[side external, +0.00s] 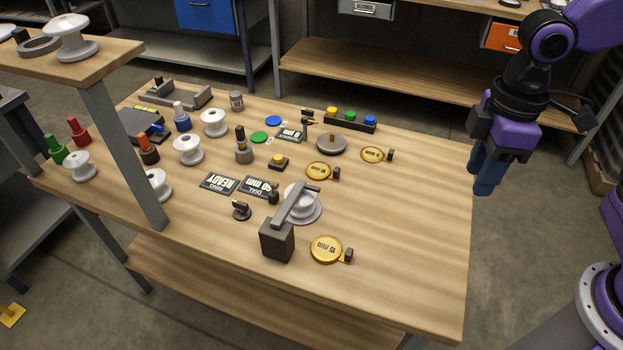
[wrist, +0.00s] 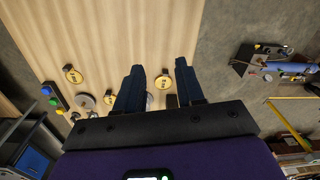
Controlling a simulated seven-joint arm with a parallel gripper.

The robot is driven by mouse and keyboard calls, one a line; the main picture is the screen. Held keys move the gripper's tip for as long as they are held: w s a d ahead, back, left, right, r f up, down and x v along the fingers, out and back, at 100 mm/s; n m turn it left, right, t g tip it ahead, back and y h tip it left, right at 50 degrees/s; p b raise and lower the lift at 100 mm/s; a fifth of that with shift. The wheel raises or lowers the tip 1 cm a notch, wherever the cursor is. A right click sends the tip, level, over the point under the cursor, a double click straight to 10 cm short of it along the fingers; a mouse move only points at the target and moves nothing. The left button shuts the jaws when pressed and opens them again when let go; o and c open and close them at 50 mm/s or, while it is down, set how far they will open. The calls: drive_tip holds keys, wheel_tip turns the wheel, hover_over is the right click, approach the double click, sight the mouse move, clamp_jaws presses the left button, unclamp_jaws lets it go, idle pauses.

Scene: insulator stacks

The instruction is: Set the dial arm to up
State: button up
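A dark block stand (side external: 277,241) stands near the front of the wooden table in the side external view. A grey arm (side external: 294,207), which looks like the dial arm, runs from its top over a white insulator disc (side external: 312,212). The arm looks lowered, close over the disc. A dark plate reading "DIAL 40 mm" (side external: 257,187) lies beside it. My gripper (side external: 485,175) hangs off the table's right edge, well away from the stand, with nothing in it. In the wrist view its two blue fingers (wrist: 158,68) are wide apart.
Gold discs with dark tabs (side external: 326,249) lie across the right side of the table (side external: 420,240). Insulators, coloured bottles and a button block (side external: 350,121) fill the left and back. A raised shelf on a grey post (side external: 125,155) stands at left. The table's right end is clear.

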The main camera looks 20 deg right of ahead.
drive_tip(key=w+a+m, duration=0.1)
drive_tip(key=w+a, duration=0.9)
drive_tip(key=w, duration=0.4)
drive_tip(key=m, duration=0.2)
approach(313, 187)
drive_tip(key=shift+g+y, duration=0.3)
drive_tip(key=shift+g, duration=0.1)
wheel_tip(313, 187, down, 8)
drive_tip(key=shift+r, duration=0.1)
clamp_jaws()
drive_tip(key=shift+a, duration=0.1)
idle(0.5)
